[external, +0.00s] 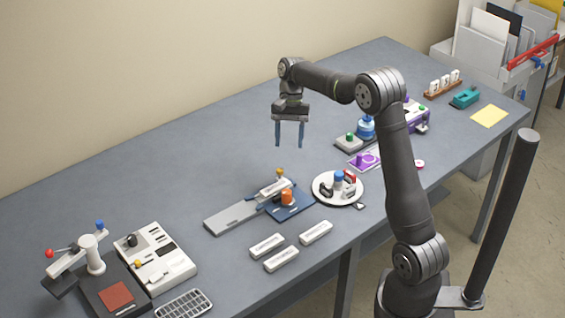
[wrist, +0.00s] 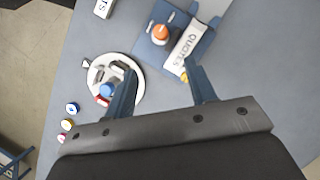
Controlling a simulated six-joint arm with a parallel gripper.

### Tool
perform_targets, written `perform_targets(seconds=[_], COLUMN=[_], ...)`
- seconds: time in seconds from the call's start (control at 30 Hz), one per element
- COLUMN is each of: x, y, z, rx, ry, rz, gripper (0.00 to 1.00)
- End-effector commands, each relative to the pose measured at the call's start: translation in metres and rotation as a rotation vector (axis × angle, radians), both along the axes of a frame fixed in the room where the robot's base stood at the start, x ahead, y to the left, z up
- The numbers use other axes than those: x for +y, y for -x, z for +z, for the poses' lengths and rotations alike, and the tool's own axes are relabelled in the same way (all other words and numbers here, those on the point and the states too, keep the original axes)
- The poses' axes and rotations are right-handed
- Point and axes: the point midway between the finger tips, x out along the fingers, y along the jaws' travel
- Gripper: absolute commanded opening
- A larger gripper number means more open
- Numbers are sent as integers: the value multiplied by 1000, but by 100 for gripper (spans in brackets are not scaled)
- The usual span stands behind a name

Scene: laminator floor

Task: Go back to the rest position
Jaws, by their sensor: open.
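My gripper (external: 290,134) hangs open and empty above the far middle part of the grey table (external: 210,163), fingers pointing down, well clear of the tabletop. In the wrist view my gripper (wrist: 162,90) shows two blue fingers spread apart with nothing between them. My arm rises from its base at the front right and bends over the table.
Below are a round white tray (external: 325,198) with small items, a blue fixture (external: 298,206) with an orange knob (external: 288,197), and white blocks (external: 281,260). A lever press (external: 92,256) stands at left. The back of the table is clear.

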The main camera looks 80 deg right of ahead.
Motion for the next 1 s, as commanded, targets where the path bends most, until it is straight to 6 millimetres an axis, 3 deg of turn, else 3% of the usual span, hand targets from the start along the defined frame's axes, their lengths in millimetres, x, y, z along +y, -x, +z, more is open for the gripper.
perform_targets(seconds=[0.67,0.87,1.0], x=[-1,7,17], y=[0,0,0], z=[1,-16,-41], rx=[0,1,3], ry=[0,-3,-4], rz=[0,2,1], gripper=[51,51,51])
